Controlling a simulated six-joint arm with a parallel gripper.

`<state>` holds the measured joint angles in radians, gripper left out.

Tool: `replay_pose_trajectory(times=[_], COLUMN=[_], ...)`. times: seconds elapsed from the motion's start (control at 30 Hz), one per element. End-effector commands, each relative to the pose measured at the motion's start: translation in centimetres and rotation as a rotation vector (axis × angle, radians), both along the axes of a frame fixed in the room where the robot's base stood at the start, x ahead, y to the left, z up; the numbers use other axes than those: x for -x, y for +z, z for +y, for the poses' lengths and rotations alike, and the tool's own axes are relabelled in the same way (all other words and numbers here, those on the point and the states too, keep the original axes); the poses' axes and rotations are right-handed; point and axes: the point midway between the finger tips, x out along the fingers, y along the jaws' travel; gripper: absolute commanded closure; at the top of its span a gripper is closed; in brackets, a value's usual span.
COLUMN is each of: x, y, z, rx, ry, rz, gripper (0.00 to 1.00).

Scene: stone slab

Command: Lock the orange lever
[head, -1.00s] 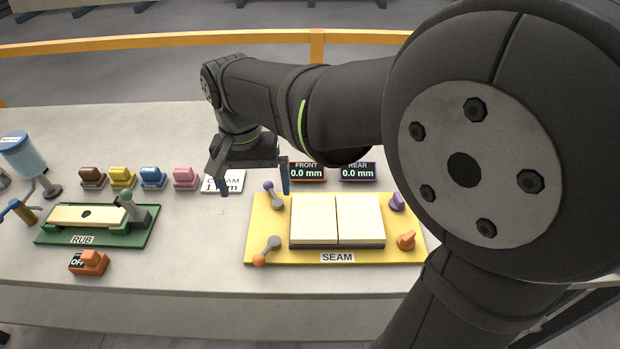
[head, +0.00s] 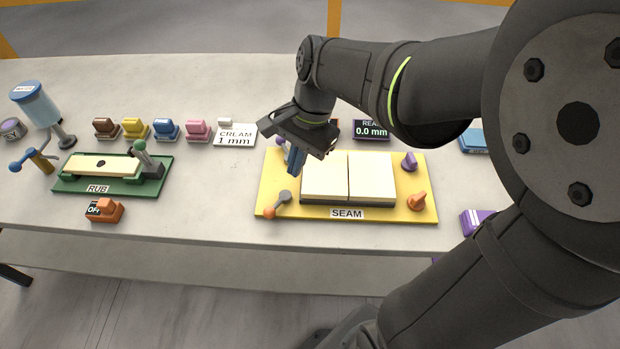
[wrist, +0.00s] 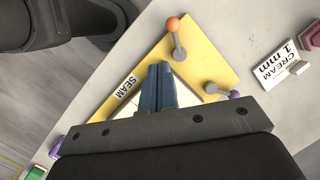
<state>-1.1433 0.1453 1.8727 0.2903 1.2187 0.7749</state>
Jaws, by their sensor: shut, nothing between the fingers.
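The orange lever (head: 277,204) is at the front left of the yellow SEAM board (head: 310,213). Its grey arm slants up and right from the orange knob, and it also shows in the wrist view (wrist: 176,38). My gripper (head: 296,160) is shut and empty, above the left edge of the pale slabs (head: 348,178). Its blue fingertips (wrist: 156,72) point toward the orange lever's side and are apart from it. The purple-knobbed lever (wrist: 222,92) at the board's back left is partly hidden behind my gripper in the head view.
An orange knob (head: 418,201) and a purple knob (head: 409,161) stand on the board's right side. The green RUB fixture (head: 112,186) and an orange OFF switch (head: 105,210) lie to the left. Bare slab lies between the RUB fixture and the SEAM board.

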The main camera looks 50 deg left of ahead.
Motion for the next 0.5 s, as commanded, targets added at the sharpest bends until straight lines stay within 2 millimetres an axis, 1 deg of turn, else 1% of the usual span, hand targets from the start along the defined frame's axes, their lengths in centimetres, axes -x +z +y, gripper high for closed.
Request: replay_pose_trajectory(times=[0.03,0.2,0.4,0.5], x=[-0.4,-0.9,-1.4,-1.6], y=[-0.6,-2.3,-3.8,-4.3], z=[-1.2,-3.9,-6.6,-7.6], rx=[-0.004,-0.022,-0.041,-0.048], ry=[-0.100,-0.437,-0.823,-0.976], rz=[0.041,0.180,0.329,0.386], gripper=[1.00,1.00,1.00,1.00])
